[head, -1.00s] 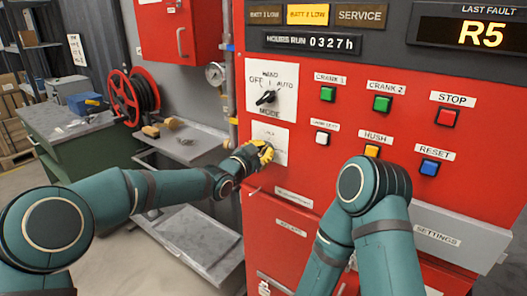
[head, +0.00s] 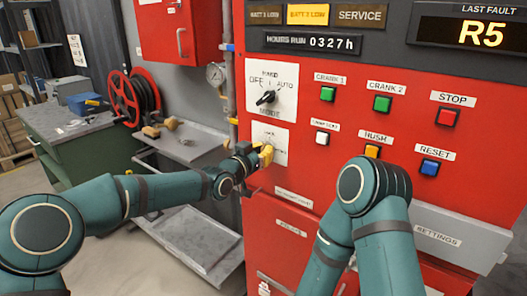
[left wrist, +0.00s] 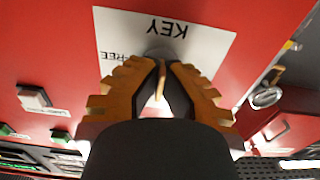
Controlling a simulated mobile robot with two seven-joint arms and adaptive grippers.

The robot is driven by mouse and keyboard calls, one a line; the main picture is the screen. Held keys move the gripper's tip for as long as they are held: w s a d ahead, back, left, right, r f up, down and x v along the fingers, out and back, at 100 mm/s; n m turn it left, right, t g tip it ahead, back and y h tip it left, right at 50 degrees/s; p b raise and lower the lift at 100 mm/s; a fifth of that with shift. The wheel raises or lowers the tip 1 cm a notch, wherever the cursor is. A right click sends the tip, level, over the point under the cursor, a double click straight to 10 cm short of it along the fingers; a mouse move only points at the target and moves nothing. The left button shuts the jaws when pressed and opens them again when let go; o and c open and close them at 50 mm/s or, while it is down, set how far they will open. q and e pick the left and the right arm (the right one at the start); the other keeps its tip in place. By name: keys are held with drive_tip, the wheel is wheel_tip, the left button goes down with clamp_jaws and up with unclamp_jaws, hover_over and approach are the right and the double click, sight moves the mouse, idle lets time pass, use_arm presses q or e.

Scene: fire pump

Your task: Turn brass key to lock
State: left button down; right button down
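The KEY plate (head: 280,140) is a white label on the red panel, below the MODE switch (head: 267,98). It also shows upside down in the left wrist view (left wrist: 205,45), with a round grey lock (left wrist: 160,53) on it. The thin brass key (left wrist: 161,82) stands edge-on at the lock. My left gripper (head: 266,155) is at the plate, its yellow fingers closed in around the key in the left wrist view (left wrist: 161,72). The fingers look shut on it. In the head view the gripper hides the key and lock. My right arm is folded in front of the panel; its gripper is out of view.
A white button (head: 322,138), a yellow button (head: 372,151) and a blue button (head: 429,167) sit right of the key plate. A steel shelf (head: 180,145), a hose reel (head: 133,97) and a gauge (head: 215,73) are to the left.

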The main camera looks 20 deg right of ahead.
use_arm(q)
drive_tip(key=c, duration=1.2)
unclamp_jaws()
drive_tip(key=shift+o, duration=0.2)
drive_tip(key=v, duration=1.2)
